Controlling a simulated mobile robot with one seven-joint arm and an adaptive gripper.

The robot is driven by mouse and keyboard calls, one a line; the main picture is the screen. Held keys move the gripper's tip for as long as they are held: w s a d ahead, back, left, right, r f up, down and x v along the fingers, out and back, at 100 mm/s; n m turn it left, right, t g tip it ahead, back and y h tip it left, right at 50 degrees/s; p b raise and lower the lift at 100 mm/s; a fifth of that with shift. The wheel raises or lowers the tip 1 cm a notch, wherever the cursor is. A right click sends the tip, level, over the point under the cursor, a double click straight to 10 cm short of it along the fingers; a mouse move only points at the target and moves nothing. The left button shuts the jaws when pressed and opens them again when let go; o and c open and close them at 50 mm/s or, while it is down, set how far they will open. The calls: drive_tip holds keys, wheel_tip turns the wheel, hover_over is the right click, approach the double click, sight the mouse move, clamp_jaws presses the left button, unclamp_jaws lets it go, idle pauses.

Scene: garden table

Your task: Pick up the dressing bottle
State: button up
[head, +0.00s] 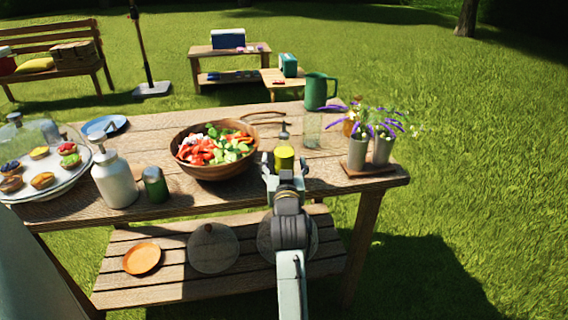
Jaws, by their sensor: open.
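The dressing bottle (284,155) looks like a small clear bottle with yellow contents and a narrow dark top. It stands upright on the wooden table (340,190), right of the salad bowl. My gripper (285,168) is open at the table's front side, its fingers spread left and right. In the picture the bottle shows between and just beyond the fingertips. The gripper hides the bottle's lower part. I cannot tell whether the fingers are around the bottle or still short of it, or whether they touch it.
A wooden salad bowl (216,173) is close on the left. A clear glass (312,132), a green pitcher (319,92) and flower pots (358,153) are behind and right. A white bottle (115,180), a green-brown shaker (155,186) and a tart tray (62,187) stand farther left.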

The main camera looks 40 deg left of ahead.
drive_tip(key=shift+c, duration=0.3)
drive_tip(key=c, duration=1.4)
drive_tip(key=shift+c, duration=0.4)
drive_tip(key=shift+r, duration=0.1)
